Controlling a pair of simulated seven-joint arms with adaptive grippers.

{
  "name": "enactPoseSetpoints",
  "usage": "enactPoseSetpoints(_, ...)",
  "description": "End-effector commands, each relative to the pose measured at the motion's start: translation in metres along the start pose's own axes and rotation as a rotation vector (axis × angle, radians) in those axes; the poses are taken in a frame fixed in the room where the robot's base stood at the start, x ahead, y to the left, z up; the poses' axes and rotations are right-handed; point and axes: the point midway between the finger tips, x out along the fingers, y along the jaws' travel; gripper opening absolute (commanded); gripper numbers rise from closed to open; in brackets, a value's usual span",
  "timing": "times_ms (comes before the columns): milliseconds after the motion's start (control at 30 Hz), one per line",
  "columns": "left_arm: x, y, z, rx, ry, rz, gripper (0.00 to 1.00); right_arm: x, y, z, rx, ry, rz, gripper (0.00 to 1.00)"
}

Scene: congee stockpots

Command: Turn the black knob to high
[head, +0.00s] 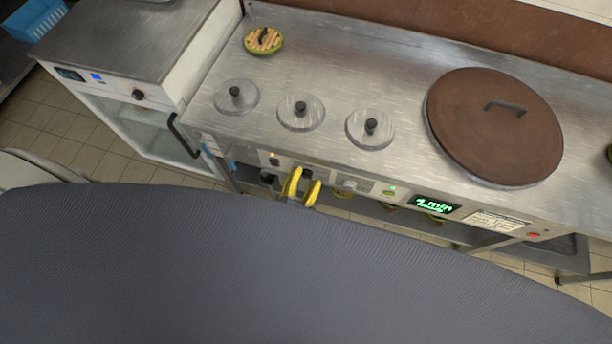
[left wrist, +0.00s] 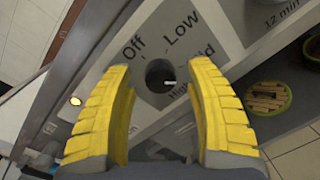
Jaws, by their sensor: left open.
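The black knob (left wrist: 160,75) sits on a grey panel in the left wrist view. Labels around it read Off, Low and, partly covered, what look like Mid and High. A small white mark shows at its lower right edge; I cannot tell for sure which setting it points to. My left gripper (left wrist: 161,82) is open, with one yellow finger on each side of the knob and gaps visible between. In the head view the left gripper (head: 303,187) is at the front panel of the steel counter, and I cannot make out the knob there. My right gripper is not in view.
The steel counter (head: 330,60) holds several round lids and a large brown lid (head: 495,125). A green display (head: 435,205) and a red button (head: 533,235) are on the front panel to the right. A white cabinet (head: 130,110) with its own knob stands left.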

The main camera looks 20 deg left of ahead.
Motion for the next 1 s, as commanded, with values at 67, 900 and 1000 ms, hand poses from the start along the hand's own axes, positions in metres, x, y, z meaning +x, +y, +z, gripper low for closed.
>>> enactPoseSetpoints(67, 0.0028, 0.0001, 0.0002, 0.0, 0.0, 0.001, 0.55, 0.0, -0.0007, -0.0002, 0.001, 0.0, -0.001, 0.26)
enactPoseSetpoints(900, 0.004, 0.0002, 0.0004, -0.001, 0.0, 0.001, 0.0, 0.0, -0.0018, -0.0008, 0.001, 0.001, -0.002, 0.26)
enactPoseSetpoints(1000, 0.004, 0.0003, 0.0005, -0.001, 0.0, 0.001, 0.0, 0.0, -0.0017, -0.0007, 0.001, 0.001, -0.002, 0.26)
